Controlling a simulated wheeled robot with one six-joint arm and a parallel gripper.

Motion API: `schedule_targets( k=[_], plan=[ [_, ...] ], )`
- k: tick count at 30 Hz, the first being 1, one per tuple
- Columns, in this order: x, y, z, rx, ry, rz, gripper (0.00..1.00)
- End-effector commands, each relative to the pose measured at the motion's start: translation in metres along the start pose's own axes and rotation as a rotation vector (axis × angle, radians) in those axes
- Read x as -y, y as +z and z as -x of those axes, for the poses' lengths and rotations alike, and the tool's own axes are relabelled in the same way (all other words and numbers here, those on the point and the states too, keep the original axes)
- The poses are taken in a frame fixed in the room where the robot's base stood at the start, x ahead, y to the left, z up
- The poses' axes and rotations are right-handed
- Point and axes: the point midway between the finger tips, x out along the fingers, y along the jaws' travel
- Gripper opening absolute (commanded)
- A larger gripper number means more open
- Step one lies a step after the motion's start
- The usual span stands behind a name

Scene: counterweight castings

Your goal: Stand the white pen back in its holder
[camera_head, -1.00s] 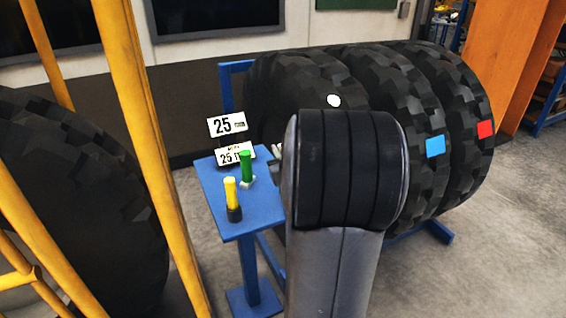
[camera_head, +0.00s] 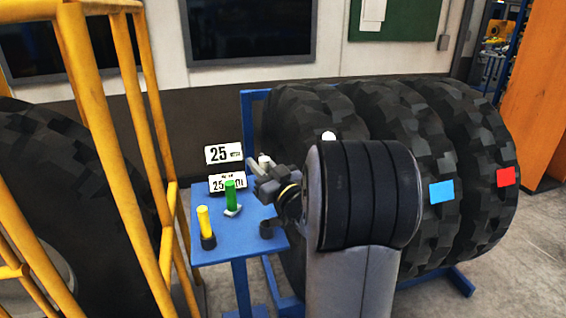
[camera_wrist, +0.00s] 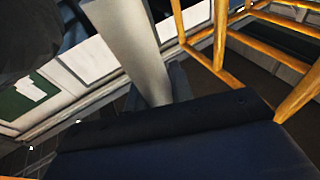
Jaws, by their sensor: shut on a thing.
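My gripper (camera_head: 264,172) is shut on the white pen (camera_head: 264,159), above the right part of the blue stand. Only a short, pale end of the pen shows above the grey fingers. In the wrist view a large pale bar (camera_wrist: 130,45), which looks like the held pen, runs down to dark finger parts. A green pen (camera_head: 230,194) stands upright in a pale base, and a yellow pen (camera_head: 204,221) stands upright in a black holder.
Large black tyres (camera_head: 400,130) stand close on the right. A yellow frame (camera_head: 100,110) stands on the left. The stand's front middle is clear.

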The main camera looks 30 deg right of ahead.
Motion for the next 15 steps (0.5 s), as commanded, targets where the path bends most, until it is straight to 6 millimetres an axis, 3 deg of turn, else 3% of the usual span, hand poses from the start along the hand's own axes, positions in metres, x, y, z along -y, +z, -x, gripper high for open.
schedule_targets(
  k=[15],
  plan=[
    [0.0071,0.0002,-0.0021,-0.014,-0.025,-0.015,0.0]
  ],
)
